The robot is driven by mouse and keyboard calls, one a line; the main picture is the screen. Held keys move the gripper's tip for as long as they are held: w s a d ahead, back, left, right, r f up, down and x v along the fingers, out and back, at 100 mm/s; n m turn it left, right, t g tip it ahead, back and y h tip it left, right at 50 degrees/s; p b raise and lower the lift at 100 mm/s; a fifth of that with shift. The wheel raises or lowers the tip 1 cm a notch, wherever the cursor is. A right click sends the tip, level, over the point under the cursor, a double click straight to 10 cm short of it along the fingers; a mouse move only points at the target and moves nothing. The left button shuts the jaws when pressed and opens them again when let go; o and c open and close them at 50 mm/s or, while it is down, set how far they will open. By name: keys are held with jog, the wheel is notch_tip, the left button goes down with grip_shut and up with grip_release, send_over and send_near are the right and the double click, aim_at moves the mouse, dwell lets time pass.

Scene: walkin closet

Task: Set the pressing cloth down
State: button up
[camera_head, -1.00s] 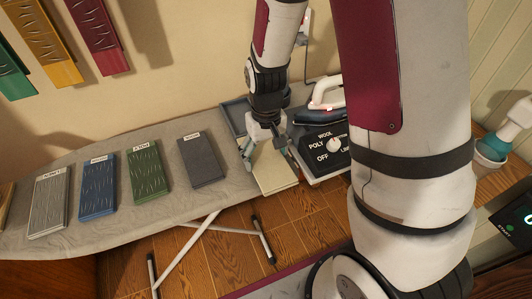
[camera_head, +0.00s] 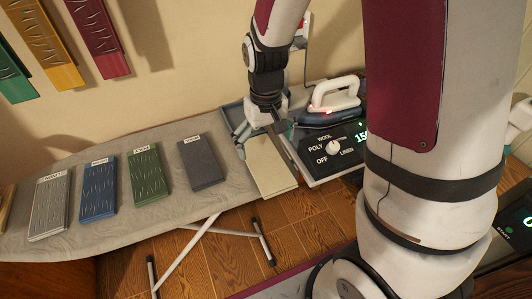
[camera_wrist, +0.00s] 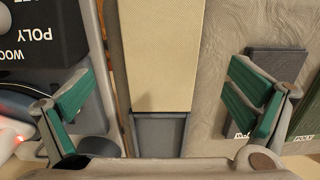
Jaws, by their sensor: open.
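The pressing cloth (camera_head: 273,168) is a flat cream rectangle lying at the right end of the ironing board, beside the iron station. It also shows in the wrist view (camera_wrist: 162,50), with its near end over a shallow grey tray (camera_wrist: 160,138). My gripper (camera_head: 262,138) is above the far end of the cloth. In the wrist view the green-padded fingers (camera_wrist: 163,100) are spread wide on either side of the cloth and tray, apart from the cloth. Nothing is held between them.
An iron (camera_head: 333,103) stands on its station, with a dial (camera_head: 333,147), right of the cloth. Dark grey (camera_head: 201,162), green (camera_head: 145,172), blue (camera_head: 98,188) and striped (camera_head: 50,208) labelled slabs lie along the ironing board (camera_head: 225,188).

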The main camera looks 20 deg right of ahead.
aim_at(266, 162)
jog(key=s+r+t, duration=0.1)
jog(key=s+r, duration=0.3)
jog(key=r, duration=0.4)
jog(key=s+r+t, duration=0.1)
jog(key=s+r, duration=0.2)
jog(key=r, duration=0.5)
jog(key=s+r+t, duration=0.2)
jog(key=s+r, duration=0.2)
jog(key=s, duration=0.7)
jog(key=shift+d+r, duration=0.15)
jog(key=shift+r, duration=0.25)
jog(key=shift+s, duration=0.1)
